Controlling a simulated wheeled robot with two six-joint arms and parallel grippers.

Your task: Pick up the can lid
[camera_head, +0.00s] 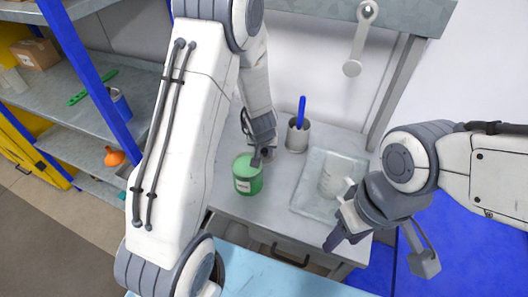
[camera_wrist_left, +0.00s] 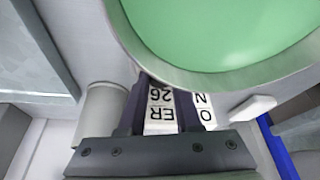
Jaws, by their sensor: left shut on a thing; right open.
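The green can (camera_head: 248,181) stands on the grey bench with a pale label on its front. Its green can lid (camera_head: 243,161) is at its top; the lid also fills the upper right of the left wrist view (camera_wrist_left: 225,30), with a grey rim around it. I cannot tell whether the lid is lifted off the can. My right gripper (camera_head: 379,252) is open and empty, at the bench's front right.
A grey cup (camera_head: 298,137) with a blue-handled tool (camera_head: 301,112) stands behind the can. A pale tray (camera_head: 309,195) with a whitish container (camera_head: 335,176) lies to the right. A shelf (camera_head: 95,110) stands at the left, and a light-blue surface (camera_head: 260,271) is in front.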

